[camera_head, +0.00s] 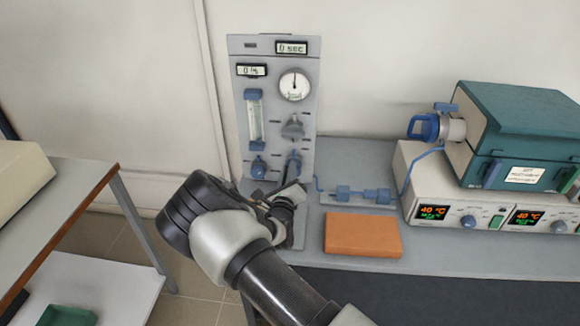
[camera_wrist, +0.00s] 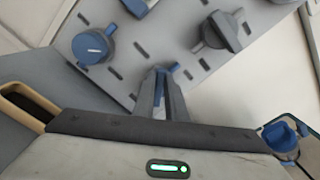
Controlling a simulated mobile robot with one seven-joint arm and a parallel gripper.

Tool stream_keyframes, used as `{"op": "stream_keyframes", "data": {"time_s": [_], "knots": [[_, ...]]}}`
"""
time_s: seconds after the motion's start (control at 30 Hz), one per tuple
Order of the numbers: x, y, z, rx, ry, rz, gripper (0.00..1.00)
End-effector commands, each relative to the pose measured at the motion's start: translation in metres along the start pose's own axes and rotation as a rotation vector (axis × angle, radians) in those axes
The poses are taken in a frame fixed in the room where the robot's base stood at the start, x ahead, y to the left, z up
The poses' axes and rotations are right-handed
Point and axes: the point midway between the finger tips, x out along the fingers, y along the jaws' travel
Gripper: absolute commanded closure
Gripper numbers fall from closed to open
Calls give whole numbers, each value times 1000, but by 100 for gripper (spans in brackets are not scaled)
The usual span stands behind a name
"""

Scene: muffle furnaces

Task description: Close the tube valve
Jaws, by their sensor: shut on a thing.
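A grey upright control panel (camera_head: 276,110) stands at the back of the bench. Low on its right side is a blue-handled valve (camera_head: 294,163). My gripper (camera_head: 291,186) is at this valve, and in the wrist view its fingers (camera_wrist: 161,88) are close together around it. A bit of the blue handle (camera_wrist: 174,68) shows beside the fingertips; the rest is hidden. A blue round knob (camera_head: 259,168) is to the left of it, also in the wrist view (camera_wrist: 93,47). A grey knob (camera_head: 293,128) sits above, also in the wrist view (camera_wrist: 222,32).
A thin blue tube line with blue fittings (camera_head: 343,193) runs along the bench to a teal furnace (camera_head: 520,125) with a blue-handled end fitting (camera_head: 425,127). An orange brick-like block (camera_head: 362,236) lies right of my gripper. A side table (camera_head: 60,200) stands at left.

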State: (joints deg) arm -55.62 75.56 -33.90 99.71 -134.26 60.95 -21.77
Motion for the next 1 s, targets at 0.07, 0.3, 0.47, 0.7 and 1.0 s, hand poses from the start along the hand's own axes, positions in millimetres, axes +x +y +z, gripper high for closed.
{"op": "stream_keyframes", "data": {"time_s": [0.07,0.3,0.47,0.7,1.0], "knots": [[-1,1,2,-74,0,2,100],[-1,6,0,-303,0,3,100],[-1,8,-1,-455,0,2,100],[-1,11,-3,-658,-1,2,100],[-1,13,-6,-830,0,1,100]]}}
